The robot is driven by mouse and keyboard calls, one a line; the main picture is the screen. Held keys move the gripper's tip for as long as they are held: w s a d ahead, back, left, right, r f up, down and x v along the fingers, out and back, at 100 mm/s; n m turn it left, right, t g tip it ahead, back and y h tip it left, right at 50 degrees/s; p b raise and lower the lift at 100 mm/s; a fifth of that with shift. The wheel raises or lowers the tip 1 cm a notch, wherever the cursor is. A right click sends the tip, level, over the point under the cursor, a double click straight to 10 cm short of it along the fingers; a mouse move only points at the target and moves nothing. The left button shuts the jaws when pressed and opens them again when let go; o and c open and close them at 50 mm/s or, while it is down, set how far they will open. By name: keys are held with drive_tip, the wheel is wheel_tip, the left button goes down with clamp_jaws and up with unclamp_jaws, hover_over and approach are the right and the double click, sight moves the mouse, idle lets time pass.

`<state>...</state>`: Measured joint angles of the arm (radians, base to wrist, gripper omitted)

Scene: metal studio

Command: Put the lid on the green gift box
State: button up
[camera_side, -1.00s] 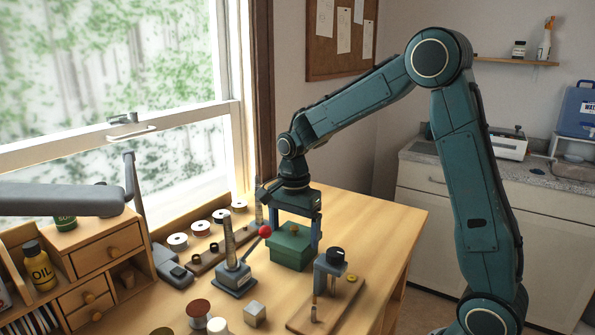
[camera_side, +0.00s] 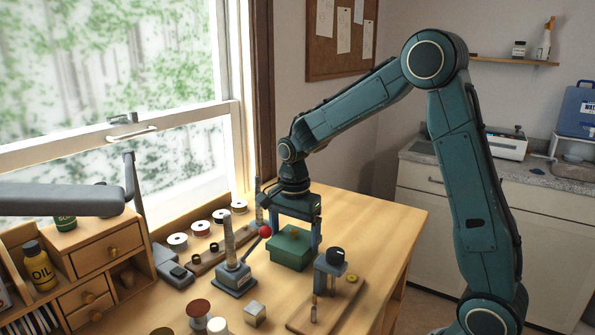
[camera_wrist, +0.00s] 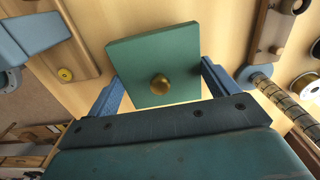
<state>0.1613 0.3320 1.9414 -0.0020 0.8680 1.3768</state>
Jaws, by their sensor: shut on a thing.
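The green gift box (camera_side: 287,260) stands on the wooden bench below my gripper (camera_side: 294,237) in the side view. The square green lid (camera_wrist: 150,58) with a round brass knob (camera_wrist: 160,84) fills the middle of the wrist view. My gripper's blue fingers are at two opposite sides of the lid, shut on it. In the side view the lid is level at the top of the box, and I see no clear gap between them. The lid hides the box in the wrist view, so I cannot tell whether it is fully seated.
A grey stand with a threaded post and red-knobbed lever (camera_side: 235,278) is left of the box. A wooden board with a grey clamp (camera_side: 329,275) is close in front. Spools (camera_side: 199,229) line the window side. The bench right of the box is clear.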

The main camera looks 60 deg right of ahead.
drive_tip(key=o, duration=0.8)
drive_tip(key=shift+c, duration=0.2)
wheel_tip(320, 180, up, 14)
idle(0.3)
drive_tip(key=shift+s, duration=0.1)
idle(0.4)
